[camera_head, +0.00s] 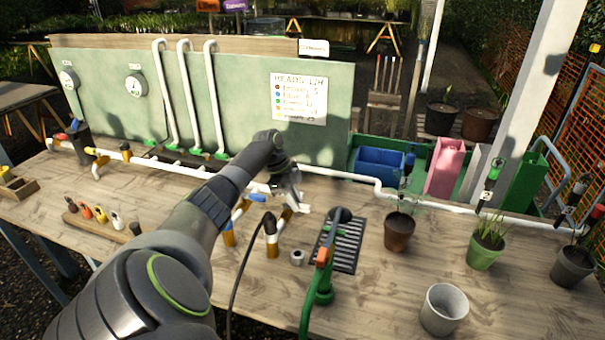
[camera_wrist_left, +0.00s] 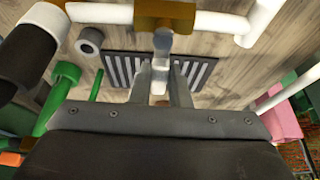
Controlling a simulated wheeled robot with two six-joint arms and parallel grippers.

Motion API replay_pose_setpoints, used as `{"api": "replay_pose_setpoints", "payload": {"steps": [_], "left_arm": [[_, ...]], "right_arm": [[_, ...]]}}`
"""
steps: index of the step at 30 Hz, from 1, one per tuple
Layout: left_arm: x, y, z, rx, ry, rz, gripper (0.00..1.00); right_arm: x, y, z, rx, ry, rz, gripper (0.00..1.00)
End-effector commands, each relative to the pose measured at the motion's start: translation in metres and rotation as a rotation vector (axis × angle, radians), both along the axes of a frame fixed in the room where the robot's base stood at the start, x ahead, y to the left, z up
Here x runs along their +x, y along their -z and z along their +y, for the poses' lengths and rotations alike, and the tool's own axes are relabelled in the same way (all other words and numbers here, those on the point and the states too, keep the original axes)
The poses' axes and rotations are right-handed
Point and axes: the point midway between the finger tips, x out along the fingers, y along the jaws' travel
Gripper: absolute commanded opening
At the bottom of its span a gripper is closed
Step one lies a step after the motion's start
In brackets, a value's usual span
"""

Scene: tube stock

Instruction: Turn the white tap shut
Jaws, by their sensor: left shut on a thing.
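The white tap sits on the white pipework in the middle of the bench. Its pale lever (camera_wrist_left: 162,44) shows between my fingers in the left wrist view, below a brown-orange pipe fitting (camera_wrist_left: 165,12). In the head view, my left gripper (camera_head: 298,203) is at the pipework, right of the blue tap handle (camera_head: 258,197), and its wrist hides part of the pipes. The left gripper also shows in the left wrist view (camera_wrist_left: 160,72), with both fingers closed on the lever. How far the tap is turned is unclear. My right gripper is not in view.
A black drain grate (camera_head: 349,243) and a green hose with a dark head (camera_head: 323,265) are right of my left gripper. A brown pot (camera_head: 399,236) and a grey pot (camera_head: 444,310) stand farther right. A green panel (camera_head: 235,95) stands behind the pipes.

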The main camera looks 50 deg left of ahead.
Motion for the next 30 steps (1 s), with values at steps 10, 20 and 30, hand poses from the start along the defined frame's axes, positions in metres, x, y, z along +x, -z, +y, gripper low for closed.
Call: {"api": "replay_pose_setpoints", "payload": {"steps": [10,20,30], "left_arm": [[-0.001,0.000,0.001,0.002,0.004,0.000,0.19],[0.000,0.000,0.000,0.001,0.002,0.000,0.38],[-0.004,-0.024,0.011,0.006,0.002,-0.004,0.38]], "right_arm": [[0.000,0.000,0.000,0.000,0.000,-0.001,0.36],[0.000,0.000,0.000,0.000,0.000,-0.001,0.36],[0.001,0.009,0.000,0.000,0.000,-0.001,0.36]]}}
